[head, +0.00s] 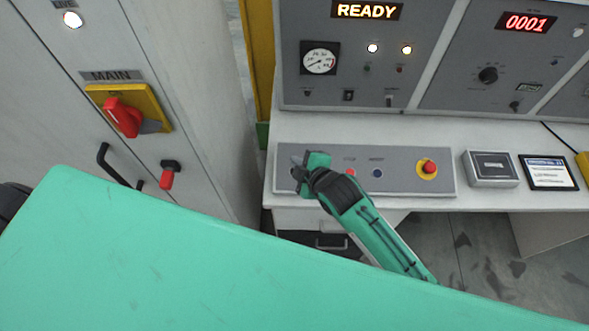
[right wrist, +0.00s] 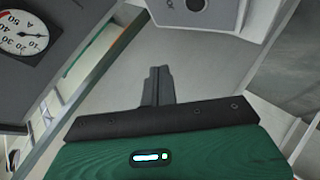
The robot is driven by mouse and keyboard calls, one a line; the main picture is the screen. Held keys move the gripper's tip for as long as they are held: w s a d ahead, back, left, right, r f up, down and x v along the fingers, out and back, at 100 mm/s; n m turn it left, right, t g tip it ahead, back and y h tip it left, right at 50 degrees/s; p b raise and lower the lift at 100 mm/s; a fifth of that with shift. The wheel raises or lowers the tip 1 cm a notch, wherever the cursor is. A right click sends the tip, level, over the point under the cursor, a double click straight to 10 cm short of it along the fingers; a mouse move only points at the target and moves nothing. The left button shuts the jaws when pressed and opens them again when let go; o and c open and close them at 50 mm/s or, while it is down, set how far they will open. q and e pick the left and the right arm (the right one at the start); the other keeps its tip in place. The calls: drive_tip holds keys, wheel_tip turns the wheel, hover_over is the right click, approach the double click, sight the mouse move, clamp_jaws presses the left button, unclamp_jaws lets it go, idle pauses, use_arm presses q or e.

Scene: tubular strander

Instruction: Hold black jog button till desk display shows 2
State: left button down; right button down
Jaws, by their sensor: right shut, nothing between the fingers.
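The desk's button panel (head: 400,183) shows in the head view with a red button (head: 350,172), a blue button (head: 377,173) and a red emergency stop on yellow (head: 428,168). My right gripper (head: 297,164) is over the panel's left end, shut and empty; its closed fingers (right wrist: 157,86) also show in the right wrist view. I cannot make out the black jog button; the gripper covers that end of the panel. Whether the fingertips touch the panel I cannot tell. The desk display (head: 526,22) reads 0001 in red. My left gripper is not in view.
A READY sign (head: 367,10) is lit above a round gauge (head: 320,60). A grey cabinet with a red main switch (head: 124,117) stands at the left. A grey box (head: 490,168) and a tablet (head: 548,173) lie on the desk right of the panel.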

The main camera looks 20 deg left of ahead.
drive_tip(key=shift+a, duration=0.1)
idle(0.3)
drive_tip(key=f+b, duration=0.2)
drive_tip(key=w+f+b, duration=0.1)
drive_tip(key=f+b, duration=0.2)
drive_tip(key=w+f+b, duration=0.1)
drive_tip(key=f+b, duration=0.1)
drive_tip(key=f, duration=0.1)
drive_tip(key=shift+a+b, duration=0.3)
drive_tip(key=shift+w+f, duration=0.15)
drive_tip(key=shift+f, duration=0.05)
drive_tip(key=shift+f, duration=0.1)
idle(1.6)
drive_tip(key=shift+w+a+f, duration=0.1)
drive_tip(key=shift+f, duration=0.2)
drive_tip(key=shift+w+f+b, duration=0.1)
drive_tip(key=shift+f+b, duration=0.25)
drive_tip(key=shift+f, duration=0.05)
idle(0.6)
idle(1.5)
drive_tip(key=shift+s+r+p, duration=0.2)
drive_tip(key=shift+r+p, duration=0.65)
drive_tip(key=shift+p, duration=0.1)
